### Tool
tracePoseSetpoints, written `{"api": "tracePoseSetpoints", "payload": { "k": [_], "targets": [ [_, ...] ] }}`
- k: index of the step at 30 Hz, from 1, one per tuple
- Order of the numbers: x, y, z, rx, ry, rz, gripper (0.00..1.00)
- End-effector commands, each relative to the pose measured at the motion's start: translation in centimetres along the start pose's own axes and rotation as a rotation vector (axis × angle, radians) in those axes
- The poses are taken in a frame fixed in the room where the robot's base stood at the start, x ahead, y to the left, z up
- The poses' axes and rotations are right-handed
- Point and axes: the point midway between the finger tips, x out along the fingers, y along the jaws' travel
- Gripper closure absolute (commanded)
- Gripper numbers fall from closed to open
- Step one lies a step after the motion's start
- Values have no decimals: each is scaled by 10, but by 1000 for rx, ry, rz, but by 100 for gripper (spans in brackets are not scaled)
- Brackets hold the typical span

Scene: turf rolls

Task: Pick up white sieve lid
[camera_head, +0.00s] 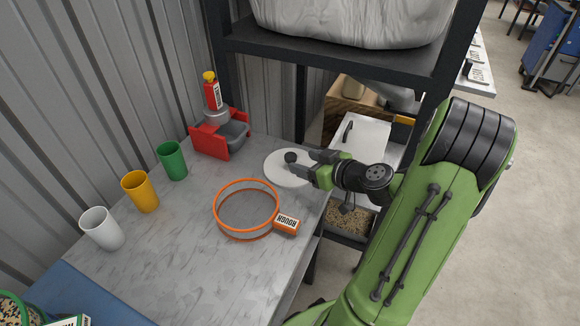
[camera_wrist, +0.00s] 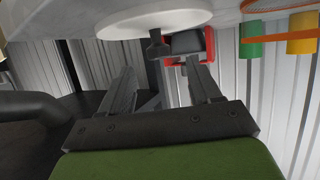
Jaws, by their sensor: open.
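The white sieve lid (camera_head: 276,171) is a flat round disc with a dark knob (camera_head: 291,157), lying on the grey marbled table near its right back edge. My gripper (camera_head: 303,161) is open and empty at the lid's right side, its fingers pointing left towards the knob. In the wrist view the lid (camera_wrist: 150,20) shows at the top, and its dark knob (camera_wrist: 157,46) appears just beyond the open fingers (camera_wrist: 163,75), between their tips. Whether a finger touches the knob or lid cannot be told.
An orange sieve ring (camera_head: 216,207) labelled ROUGH lies in front of the lid. A red stand (camera_head: 208,142) with a grey bowl and red bottle is behind left. White (camera_head: 101,230), yellow (camera_head: 140,192) and green (camera_head: 172,161) cups line the left. A dark shelf (camera_head: 330,53) overhangs the back.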

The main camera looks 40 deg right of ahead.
Motion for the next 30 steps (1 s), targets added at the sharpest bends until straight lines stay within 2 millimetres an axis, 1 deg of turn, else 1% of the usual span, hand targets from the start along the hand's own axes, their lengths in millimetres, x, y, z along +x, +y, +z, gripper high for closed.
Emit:
{"api": "tracePoseSetpoints", "payload": {
  "k": [2,6,9,12,16,17,27,29,30],
  "targets": [
    [10,0,0,-1,1,-3,37],
    [37,1,0,-2,1,-5,37],
    [51,1,0,-1,1,-3,37],
    [55,2,-1,1,0,0,37],
    [55,2,-1,1,0,1,37],
    [54,2,-1,1,0,1,39],
    [54,2,-1,0,0,1,91],
    [54,2,-1,0,0,1,100],
    [54,2,-1,0,1,0,100]
  ]
}}
